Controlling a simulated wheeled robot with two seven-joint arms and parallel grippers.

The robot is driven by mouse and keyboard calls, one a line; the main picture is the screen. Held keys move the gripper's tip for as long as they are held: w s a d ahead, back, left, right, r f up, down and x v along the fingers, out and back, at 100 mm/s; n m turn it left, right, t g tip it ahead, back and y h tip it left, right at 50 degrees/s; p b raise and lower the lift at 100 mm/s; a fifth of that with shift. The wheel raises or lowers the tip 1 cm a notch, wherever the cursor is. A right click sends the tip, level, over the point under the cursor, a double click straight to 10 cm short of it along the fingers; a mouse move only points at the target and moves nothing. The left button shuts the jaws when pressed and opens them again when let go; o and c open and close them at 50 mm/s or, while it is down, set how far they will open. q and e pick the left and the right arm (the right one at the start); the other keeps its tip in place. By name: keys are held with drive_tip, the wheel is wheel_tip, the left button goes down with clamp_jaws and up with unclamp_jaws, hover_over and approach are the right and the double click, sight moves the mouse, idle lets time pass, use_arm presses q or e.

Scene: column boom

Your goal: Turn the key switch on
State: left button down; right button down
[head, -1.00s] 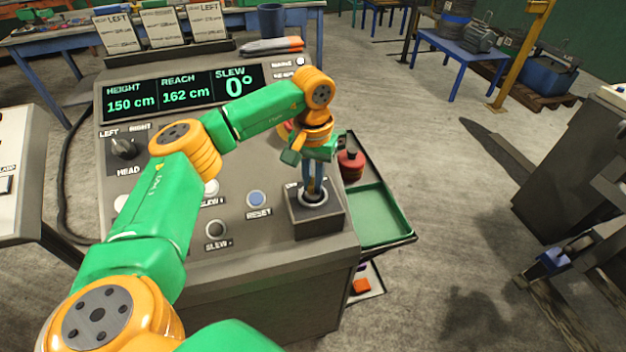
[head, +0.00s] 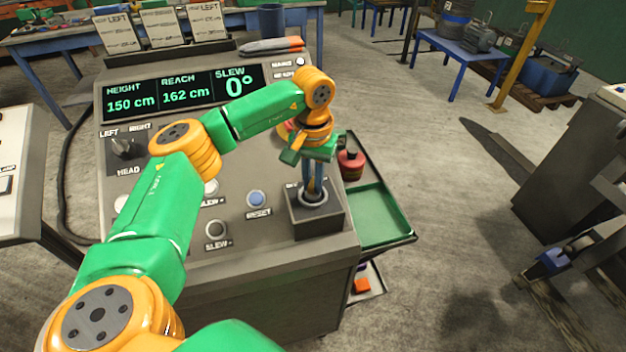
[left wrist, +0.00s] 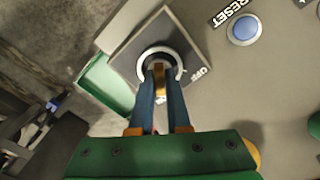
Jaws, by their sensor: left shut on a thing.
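The key switch (head: 316,219) is a dark square block with a pale ring at the front right of the grey console. In the left wrist view the key switch (left wrist: 150,50) shows its ring and an "OFF" label on the right side. My left gripper (head: 314,192) points down at the ring from above. In the left wrist view its two blue fingers (left wrist: 160,82) are shut on an orange-brown key (left wrist: 160,79) standing in the ring. The fingers hide part of the key and the lower labels. My right gripper is not in view.
The console (head: 280,258) carries a blue reset button (head: 257,200), a head knob (head: 123,148) and a display (head: 184,93) reading slew 0°. A green tray (head: 380,215) and a red-topped item (head: 351,163) sit at its right side.

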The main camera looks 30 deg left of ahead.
sight(313, 181)
use_arm(q)
drive_tip(key=shift+r, duration=0.1)
drive_tip(key=c, duration=0.9)
unclamp_jaws()
drive_tip(key=shift+o, duration=0.2)
wheel_tip(313, 181, up, 7)
drive_tip(key=shift+b, duration=0.6)
